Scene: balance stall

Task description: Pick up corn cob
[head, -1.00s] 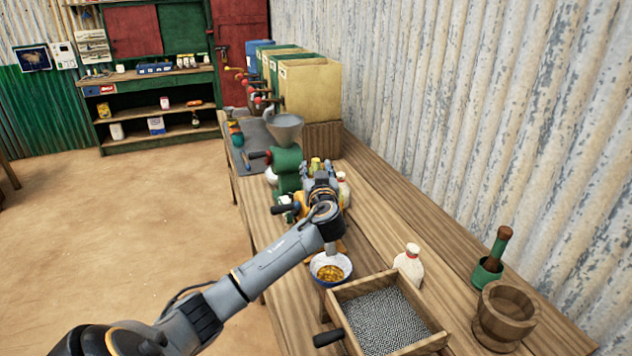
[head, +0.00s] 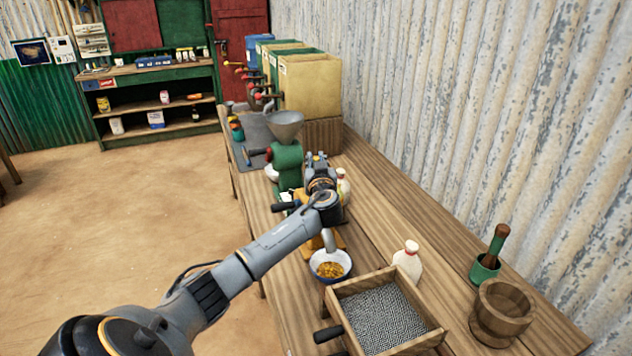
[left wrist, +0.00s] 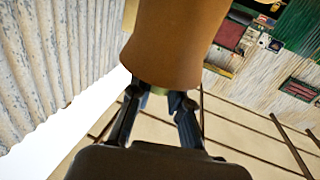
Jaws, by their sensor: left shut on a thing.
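My right gripper is not in view.
A green grinder (head: 287,165) with a grey funnel stands beside my gripper. Below my wrist is a bowl of yellow kernels (head: 330,266). A sieve box (head: 437,338), white bottle (head: 408,262), wooden mortar (head: 502,312) and pestle in a green cup (head: 486,270) are nearer. Corrugated wall is at right.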

